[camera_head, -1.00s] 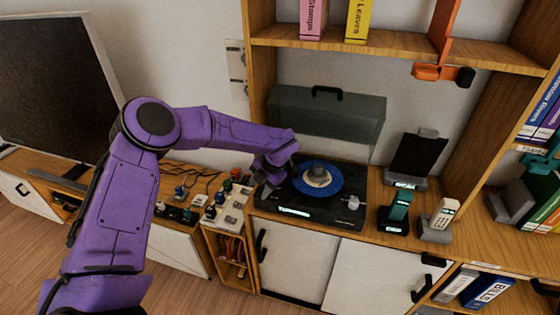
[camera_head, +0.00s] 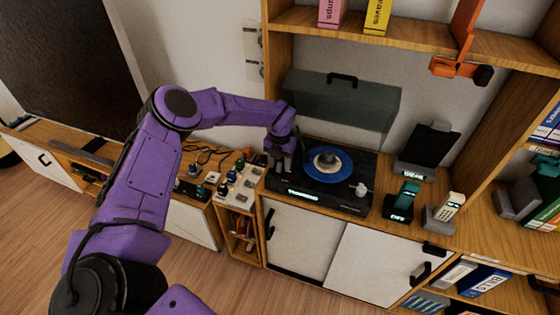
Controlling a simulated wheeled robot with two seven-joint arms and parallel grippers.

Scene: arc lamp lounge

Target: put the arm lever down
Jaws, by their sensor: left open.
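A black turntable (camera_head: 305,198) with a blue record (camera_head: 342,165) on it stands on the wooden cabinet, its grey-green lid (camera_head: 345,105) raised behind it. A small pale knob-like part (camera_head: 361,190) shows at its front right. The arm lever is too small to make out. My left gripper (camera_head: 283,168) is open, pointing down at the left end of the turntable, left of the record. Its fingers hide part of that end, and I cannot tell whether they touch anything. My right gripper is not in view.
A panel with several knobs (camera_head: 237,184) stands left of the turntable. A dark handset in a cradle (camera_head: 402,202), a white phone (camera_head: 446,211) and a black stand (camera_head: 430,150) are to the right. A shelf with an orange clamp (camera_head: 455,68) hangs above.

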